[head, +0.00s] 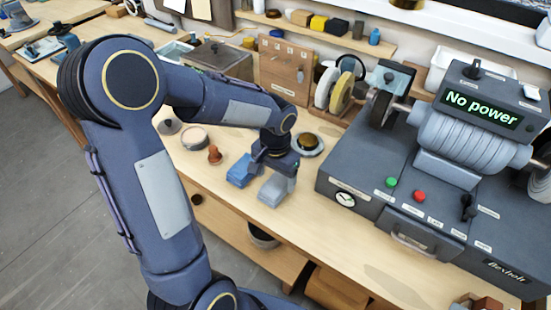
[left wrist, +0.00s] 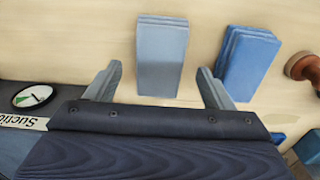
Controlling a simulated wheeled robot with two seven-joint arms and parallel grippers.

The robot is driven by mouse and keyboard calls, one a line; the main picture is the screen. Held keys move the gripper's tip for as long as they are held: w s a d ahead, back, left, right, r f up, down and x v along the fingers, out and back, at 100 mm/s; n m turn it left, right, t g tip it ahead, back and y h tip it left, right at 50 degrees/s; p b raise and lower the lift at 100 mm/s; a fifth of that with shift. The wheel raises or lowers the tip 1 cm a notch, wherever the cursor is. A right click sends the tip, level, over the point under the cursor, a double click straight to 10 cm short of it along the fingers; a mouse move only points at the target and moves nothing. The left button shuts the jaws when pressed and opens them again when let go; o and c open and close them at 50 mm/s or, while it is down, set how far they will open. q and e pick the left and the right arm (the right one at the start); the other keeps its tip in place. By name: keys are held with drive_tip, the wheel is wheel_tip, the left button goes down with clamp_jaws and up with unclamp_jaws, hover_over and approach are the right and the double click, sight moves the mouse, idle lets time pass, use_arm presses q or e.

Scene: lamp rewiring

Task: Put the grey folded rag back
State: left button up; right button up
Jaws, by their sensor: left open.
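The grey folded rag (head: 273,189) lies flat on the wooden bench in front of the grey machine. It also shows in the left wrist view (left wrist: 162,60), with a blue folded rag (left wrist: 247,62) beside it on the right. The blue rag also shows in the head view (head: 240,171). My left gripper (head: 274,170) is over the grey rag, pointing down. In the left wrist view its open fingers (left wrist: 160,88) stand on either side of the rag's near end, with gaps on both sides. Its height above the rag is unclear. My right gripper is not in view.
The grey machine (head: 345,172) with a "No power" display stands at the right. A brown knob-shaped piece (head: 215,155), a round tin (head: 195,138) and a dark round dish (head: 308,144) stand near the rags. The bench front between rags and edge is clear.

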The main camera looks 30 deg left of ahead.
sight(276, 185)
use_arm(q)
wheel_tip(276, 185, up, 9)
drive_tip(key=s+d+n+t+h, duration=0.1)
drive_tip(key=s+d+t+h, duration=0.1)
drive_tip(key=s, duration=0.6)
drive_tip(key=s+d+r+n+t+h, duration=0.1)
drive_tip(key=s+d+t, duration=0.1)
drive_tip(key=s, duration=0.7)
drive_tip(key=shift+r+n+t+h, duration=0.2)
drive_tip(key=shift+n+t+h, duration=0.2)
drive_tip(key=shift+t, duration=0.4)
drive_tip(key=shift+d, duration=0.1)
